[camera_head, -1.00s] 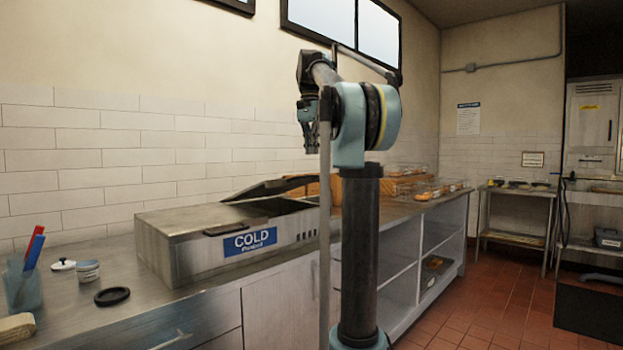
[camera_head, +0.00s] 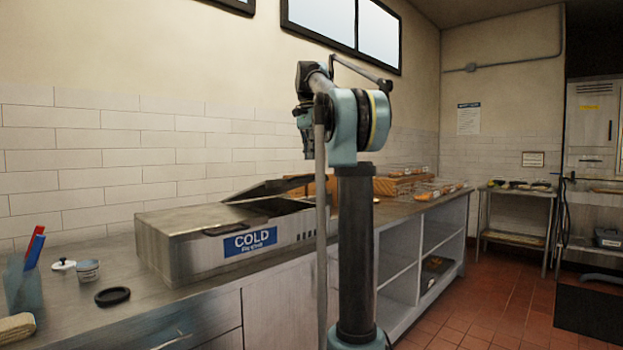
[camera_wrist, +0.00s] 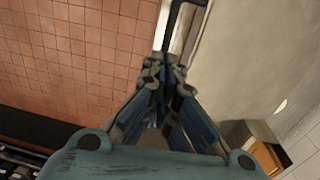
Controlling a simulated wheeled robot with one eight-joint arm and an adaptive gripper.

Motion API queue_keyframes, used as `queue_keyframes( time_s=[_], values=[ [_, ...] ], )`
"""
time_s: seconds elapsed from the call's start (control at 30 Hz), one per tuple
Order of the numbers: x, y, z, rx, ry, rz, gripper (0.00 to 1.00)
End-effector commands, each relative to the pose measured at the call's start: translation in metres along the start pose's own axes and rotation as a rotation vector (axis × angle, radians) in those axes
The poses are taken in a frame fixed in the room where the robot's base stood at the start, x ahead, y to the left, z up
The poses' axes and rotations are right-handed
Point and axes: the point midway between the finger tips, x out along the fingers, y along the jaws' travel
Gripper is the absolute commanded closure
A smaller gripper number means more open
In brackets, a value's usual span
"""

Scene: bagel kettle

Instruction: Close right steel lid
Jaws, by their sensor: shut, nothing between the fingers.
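The cold unit (camera_head: 180,258), a long steel box with a blue COLD label, stands on the counter. Its left lid (camera_head: 190,219) lies flat and closed, with a dark handle at the front. The right steel lid (camera_head: 270,188) is raised and tilted, with a dark opening below it; my arm hides the unit's right end. My gripper (camera_wrist: 165,68) is shut and empty. In the head view it hangs above and behind the raised lid, its fingers hard to make out. In the wrist view a dark bar-like handle (camera_wrist: 183,18) and a pale grey surface (camera_wrist: 245,65) lie beyond the fingertips.
Trays of baked goods (camera_head: 405,183) stand on the counter to the right. Red tiled floor (camera_head: 480,310) is clear at the right.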

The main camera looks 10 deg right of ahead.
Motion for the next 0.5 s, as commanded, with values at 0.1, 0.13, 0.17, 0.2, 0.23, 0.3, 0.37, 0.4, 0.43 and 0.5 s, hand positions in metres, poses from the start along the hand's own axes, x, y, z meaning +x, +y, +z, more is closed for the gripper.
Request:
queue_keyframes(
  time_s=[0.1,0.13,0.17,0.2,0.23,0.3,0.37,0.4,0.43,0.5],
  values=[
    [0.020,0.000,0.000,0.000,0.000,0.000,1.00],
    [0.024,0.000,0.000,0.000,0.000,0.000,1.00],
    [0.029,0.000,0.000,0.000,0.000,0.000,1.00],
    [0.035,0.000,0.000,0.000,0.000,0.000,1.00],
    [0.040,0.001,0.000,0.000,0.000,0.000,1.00],
    [0.050,0.001,0.000,0.000,0.000,0.000,1.00],
    [0.057,0.000,0.000,0.000,0.000,0.000,1.00],
    [0.061,0.000,0.000,0.000,0.000,0.000,1.00],
    [0.064,0.000,0.000,0.000,0.000,0.000,1.00],
    [0.070,0.000,0.000,0.000,0.000,0.000,1.00]
  ],
)
